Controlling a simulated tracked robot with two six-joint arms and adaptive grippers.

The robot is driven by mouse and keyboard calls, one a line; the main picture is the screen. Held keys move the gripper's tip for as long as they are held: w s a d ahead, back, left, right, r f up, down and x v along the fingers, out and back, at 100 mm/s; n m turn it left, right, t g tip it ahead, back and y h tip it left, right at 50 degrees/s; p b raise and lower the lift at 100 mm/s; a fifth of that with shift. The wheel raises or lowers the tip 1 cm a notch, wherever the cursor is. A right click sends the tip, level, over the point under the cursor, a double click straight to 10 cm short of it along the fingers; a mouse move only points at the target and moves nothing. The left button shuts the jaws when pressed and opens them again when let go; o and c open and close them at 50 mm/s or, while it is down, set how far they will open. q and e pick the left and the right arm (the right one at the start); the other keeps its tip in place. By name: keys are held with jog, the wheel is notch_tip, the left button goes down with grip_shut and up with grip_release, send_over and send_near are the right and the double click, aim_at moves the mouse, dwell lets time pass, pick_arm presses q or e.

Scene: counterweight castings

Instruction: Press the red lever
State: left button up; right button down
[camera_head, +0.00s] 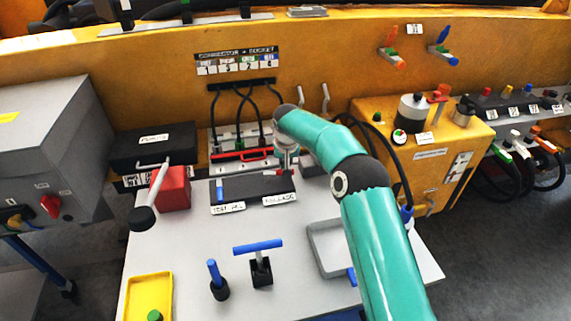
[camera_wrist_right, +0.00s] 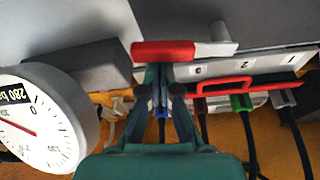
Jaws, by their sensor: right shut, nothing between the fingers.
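The red lever (camera_wrist_right: 163,51) lies just beyond the fingertips of my right gripper (camera_wrist_right: 160,72) in the wrist view. The fingers are shut and empty, and overlap the lever's lower edge; I cannot tell whether they touch it. In the head view my right gripper (camera_head: 285,163) points down over the rear right of the dark lever box (camera_head: 250,194). Only a small red part of the lever (camera_head: 280,172) shows there beside the gripper. A blue lever (camera_head: 220,188) stands at the box's left. My left gripper is not in view.
Behind the box is a connector block with a red handle (camera_head: 240,155) and black cables. A red block (camera_head: 174,190) with a black-ended lever stands left. A round gauge (camera_wrist_right: 45,115) is close left in the wrist view.

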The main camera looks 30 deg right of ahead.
jog(key=shift+s+f+m+b, duration=0.1)
jog(key=shift+s+m+b, duration=0.1)
jog(key=shift+m+b, duration=0.15)
jog(key=shift+s, duration=0.1)
jog(key=shift+s+f+m+h+b, duration=0.15)
jog(key=shift+s+m+h+b, duration=0.2)
jog(key=shift+m+b, duration=0.5)
jog(key=shift+s+a+m+g+b, duration=0.35)
jog(key=shift+m+b, duration=0.25)
jog(key=shift+b, duration=0.25)
jog(key=m, duration=0.1)
jog(key=s+m+h+b, duration=0.1)
jog(key=shift+s+a+m+g, duration=0.2)
jog(key=shift+a+m+g, duration=0.15)
jog(key=shift+a+m, duration=0.05)
jog(key=m, duration=0.1)
jog(key=s+a+m, duration=0.1)
jog(key=shift+r+m+g, duration=0.2)
jog(key=shift+m+g, duration=0.2)
jog(key=a+m, duration=0.1)
jog(key=m, duration=0.1)
jog(key=s+a+m+g+p, duration=0.1)
jog(key=m, duration=0.1)
jog(key=shift+a+h, duration=0.2)
jog(key=shift+h, duration=0.05)
jog(key=shift+s+a+p, duration=0.1)
jog(key=shift+a+p, duration=0.2)
jog(key=shift+a, duration=0.6)
